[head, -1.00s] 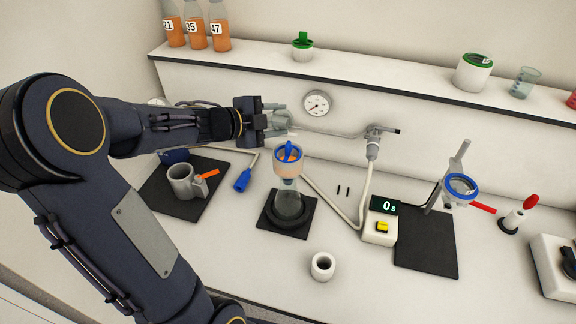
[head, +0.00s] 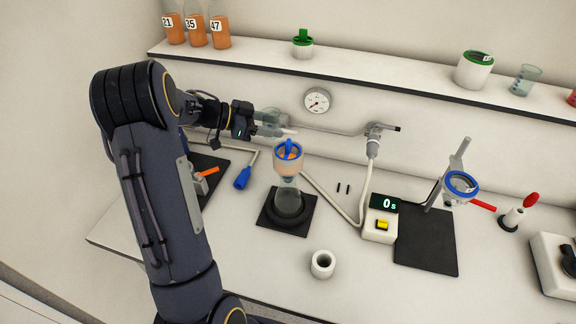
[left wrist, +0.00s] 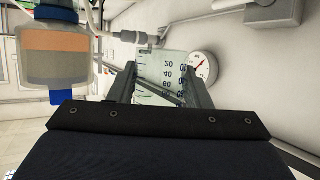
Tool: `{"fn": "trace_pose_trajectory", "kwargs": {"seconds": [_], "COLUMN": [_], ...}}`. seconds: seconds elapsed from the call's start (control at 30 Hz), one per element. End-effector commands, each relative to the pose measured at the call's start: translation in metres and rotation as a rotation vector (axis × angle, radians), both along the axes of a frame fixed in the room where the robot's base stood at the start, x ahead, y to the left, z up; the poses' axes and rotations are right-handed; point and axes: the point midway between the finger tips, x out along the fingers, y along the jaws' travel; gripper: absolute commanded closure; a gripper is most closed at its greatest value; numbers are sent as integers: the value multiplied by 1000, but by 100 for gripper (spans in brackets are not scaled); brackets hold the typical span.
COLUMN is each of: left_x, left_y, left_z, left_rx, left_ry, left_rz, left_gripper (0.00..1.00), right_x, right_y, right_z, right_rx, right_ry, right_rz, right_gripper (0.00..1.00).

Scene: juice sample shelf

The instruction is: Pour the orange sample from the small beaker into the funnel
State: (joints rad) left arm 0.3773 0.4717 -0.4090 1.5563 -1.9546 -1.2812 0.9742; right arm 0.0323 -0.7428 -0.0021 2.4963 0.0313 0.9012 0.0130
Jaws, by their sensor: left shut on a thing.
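My left gripper (head: 268,130) is shut on a clear small beaker (head: 270,116), held in the air behind and slightly left of the funnel. In the left wrist view, the beaker (left wrist: 160,66) sits between the fingers with upside-down scale marks. I see no orange in it, and its tilt is hard to tell. The funnel (head: 287,165) has a blue rim and a blue piece across its top, with some orange inside. It stands on a glass flask (head: 290,203) on a black pad. The funnel also shows in the left wrist view (left wrist: 52,65) with an orange band. My right gripper is out of view.
A white hose runs behind the flask to a wall tap (head: 374,148). A white cup (head: 323,264), a timer (head: 380,226) and a stand with a blue ring (head: 462,187) are to the right. A shelf (head: 390,70) runs above. My arm covers the left bench.

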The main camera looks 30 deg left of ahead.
Motion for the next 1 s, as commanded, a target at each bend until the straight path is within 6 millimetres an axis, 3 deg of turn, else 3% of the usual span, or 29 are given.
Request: {"fn": "trace_pose_trajectory", "kwargs": {"seconds": [0.5,1.0], "left_x": [24,24], "left_y": [31,31], "left_z": [29,30], "left_rx": [3,2], "left_ry": [-2,-3], "left_rz": [1,1], "left_gripper": [80,80], "right_x": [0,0], "right_y": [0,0], "right_z": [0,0], "right_rx": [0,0], "right_ry": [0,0], "right_rz": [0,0], "right_gripper": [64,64]}}
